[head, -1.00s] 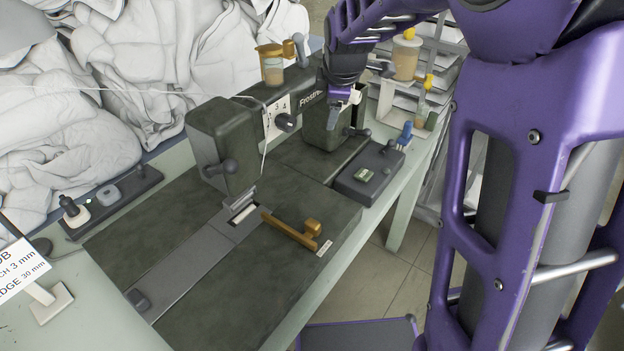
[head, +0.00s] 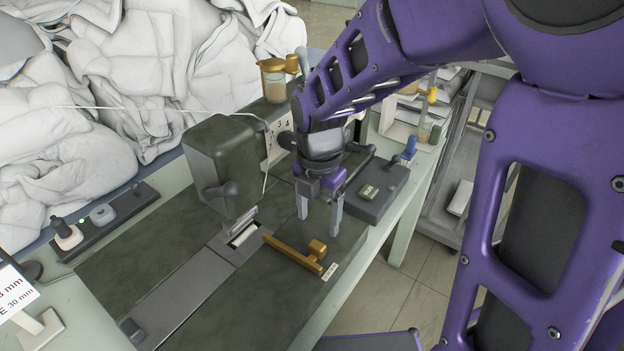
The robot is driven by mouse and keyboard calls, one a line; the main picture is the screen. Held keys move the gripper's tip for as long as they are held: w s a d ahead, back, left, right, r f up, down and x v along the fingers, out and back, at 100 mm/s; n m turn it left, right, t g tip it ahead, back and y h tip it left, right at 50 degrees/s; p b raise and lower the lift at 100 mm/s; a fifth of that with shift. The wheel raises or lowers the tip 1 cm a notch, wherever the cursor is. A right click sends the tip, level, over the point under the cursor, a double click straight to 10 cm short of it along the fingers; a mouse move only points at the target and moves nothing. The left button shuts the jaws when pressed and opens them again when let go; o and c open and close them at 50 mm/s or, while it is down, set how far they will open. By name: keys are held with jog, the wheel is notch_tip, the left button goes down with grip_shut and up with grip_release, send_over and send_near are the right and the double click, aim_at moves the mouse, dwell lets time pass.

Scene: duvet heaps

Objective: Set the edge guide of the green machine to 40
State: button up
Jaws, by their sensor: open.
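The green machine (head: 219,163) is a dark green sewing machine with a flat bed, seen in the head view. Its edge guide (head: 292,252) is a brass-coloured bar with a knob (head: 317,249), lying on the bed right of the grey slide plate (head: 187,297). A small white label (head: 330,271) sits by the knob end; its marks are too small to read. My gripper (head: 319,225) is open and empty, pointing down above the bed, behind the guide and apart from it. My arm hides part of the machine's head and its numbered dial.
A sign (head: 14,290) at the left reads "30 mm" in part. A dark control box (head: 375,190) stands right of my gripper. White duvets (head: 75,150) heap behind. A strip with switches (head: 104,215) lies left of the machine. A shelf rack stands back right.

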aim_at(318, 244)
notch_tip(318, 244, down, 9)
jog(key=shift+f+b, duration=0.1)
jog(key=shift+b, duration=0.85)
grip_shut()
dwell(0.7)
